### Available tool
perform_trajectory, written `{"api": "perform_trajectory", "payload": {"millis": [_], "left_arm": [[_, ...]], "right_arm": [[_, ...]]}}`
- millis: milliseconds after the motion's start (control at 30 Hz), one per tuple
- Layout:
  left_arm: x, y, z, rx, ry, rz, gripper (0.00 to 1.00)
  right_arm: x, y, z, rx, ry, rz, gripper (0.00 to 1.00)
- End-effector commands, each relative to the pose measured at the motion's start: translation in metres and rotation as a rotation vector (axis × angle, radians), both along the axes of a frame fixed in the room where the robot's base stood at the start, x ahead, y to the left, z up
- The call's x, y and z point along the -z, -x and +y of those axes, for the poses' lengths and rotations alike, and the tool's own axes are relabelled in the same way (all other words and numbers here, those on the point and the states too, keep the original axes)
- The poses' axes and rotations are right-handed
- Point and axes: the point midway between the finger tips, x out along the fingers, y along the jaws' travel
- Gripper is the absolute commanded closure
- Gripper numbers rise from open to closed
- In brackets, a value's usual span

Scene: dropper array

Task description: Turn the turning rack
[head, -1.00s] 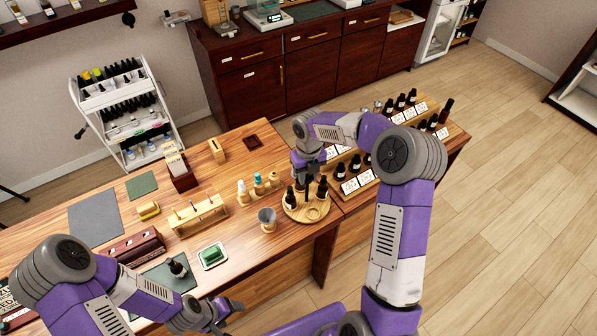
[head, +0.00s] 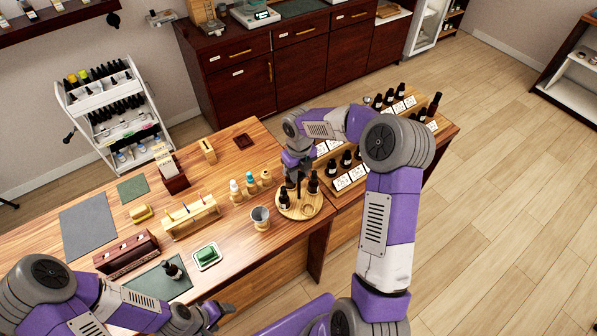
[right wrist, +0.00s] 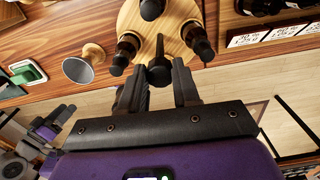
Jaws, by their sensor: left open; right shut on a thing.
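The turning rack (head: 299,211) is a round light-wood disc near the front edge of the table. It carries dark dropper bottles (head: 284,199) (head: 313,184) and has an empty ring-shaped place at its front. In the right wrist view the rack (right wrist: 172,22) is at the top, with bottles around a dark, tapered handle (right wrist: 159,70). My right gripper (right wrist: 158,88) is over the rack with its fingers on either side of this handle, shut on it. In the head view my arm hides part of the rack. My left gripper (head: 222,312) is open and empty, low before the table's front edge.
A grey funnel-like cup (head: 260,217) stands just left of the rack, with small bottles (head: 251,183) behind it. A green-filled dish (head: 207,256) and a lone dark bottle (head: 172,271) are further left. Tiered bottle stands (head: 350,178) are close on the right.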

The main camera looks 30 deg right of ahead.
Motion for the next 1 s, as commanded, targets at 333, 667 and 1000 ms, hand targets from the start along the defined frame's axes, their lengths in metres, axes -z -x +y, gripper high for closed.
{"api": "perform_trajectory", "payload": {"millis": [333,667,1000], "left_arm": [[0.000,0.000,0.000,0.000,0.000,0.000,0.32],[0.001,0.000,0.000,0.000,0.000,0.000,0.32],[0.003,0.000,0.000,0.000,0.000,0.000,0.32]], "right_arm": [[0.000,0.000,0.000,0.001,0.000,0.000,0.43],[-0.017,-0.001,0.000,0.001,0.002,-0.004,0.43],[-0.069,-0.001,0.000,0.001,0.000,-0.003,0.43]]}}
